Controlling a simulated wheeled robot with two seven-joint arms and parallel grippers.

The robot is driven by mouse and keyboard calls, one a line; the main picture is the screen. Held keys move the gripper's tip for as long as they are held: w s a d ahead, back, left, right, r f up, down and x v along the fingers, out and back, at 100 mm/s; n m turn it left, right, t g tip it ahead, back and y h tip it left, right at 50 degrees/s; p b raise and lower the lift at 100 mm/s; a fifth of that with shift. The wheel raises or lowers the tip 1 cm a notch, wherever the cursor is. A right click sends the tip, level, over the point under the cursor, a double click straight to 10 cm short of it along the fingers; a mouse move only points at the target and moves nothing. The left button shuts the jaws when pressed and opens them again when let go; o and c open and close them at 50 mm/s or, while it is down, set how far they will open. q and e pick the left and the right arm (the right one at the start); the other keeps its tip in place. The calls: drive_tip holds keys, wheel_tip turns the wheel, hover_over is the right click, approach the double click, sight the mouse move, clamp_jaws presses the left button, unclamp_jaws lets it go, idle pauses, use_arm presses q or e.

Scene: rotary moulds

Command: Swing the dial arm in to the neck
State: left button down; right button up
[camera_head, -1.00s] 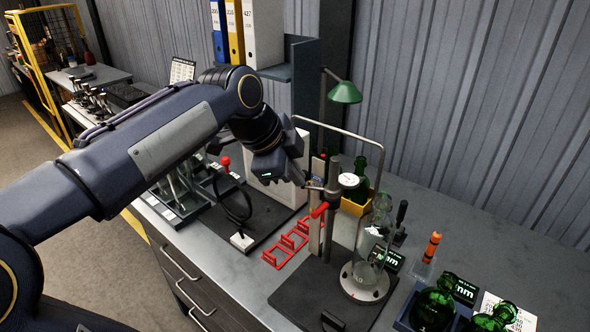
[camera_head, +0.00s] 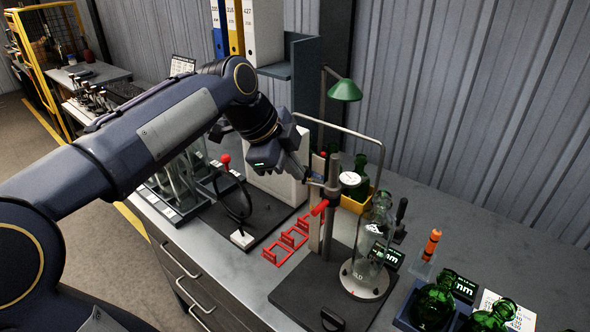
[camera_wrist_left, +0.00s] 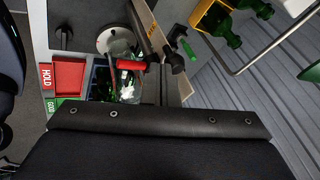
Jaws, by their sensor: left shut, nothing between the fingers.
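A gauge stand post (camera_head: 327,225) rises from a dark base plate (camera_head: 290,297). The white round dial (camera_head: 350,179) sits near the post's top, to the left of the bottle's neck and apart from it in the picture. A clear bottle (camera_head: 370,245) stands upright on a round metal seat (camera_head: 364,282); its neck (camera_head: 382,202) is at the top. My left gripper (camera_head: 313,182) is shut, its fingertips close to the post top and dial arm; contact is unclear. The wrist view shows the post (camera_wrist_left: 150,28) and red clamp handle (camera_wrist_left: 131,65). My right gripper is out of view.
A red rack (camera_head: 287,243) lies left of the stand. Green bottles (camera_head: 432,303) stand at the right front. A yellow crate (camera_head: 354,206) and bent metal rail (camera_head: 352,133) are behind. A white box (camera_head: 285,185) is behind my gripper.

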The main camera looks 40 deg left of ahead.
use_arm(q)
drive_tip(key=w+m+g+h+p, duration=0.2)
drive_tip(key=w+m+g, duration=0.1)
drive_tip(key=w+m, duration=0.4)
drive_tip(key=shift+w+a+m+h+p, duration=0.4)
drive_tip(key=shift+a+m, duration=0.05)
drive_tip(key=shift+m, duration=0.25)
drive_tip(key=shift+w, duration=0.1)
idle(0.5)
drive_tip(key=shift+d, duration=0.1)
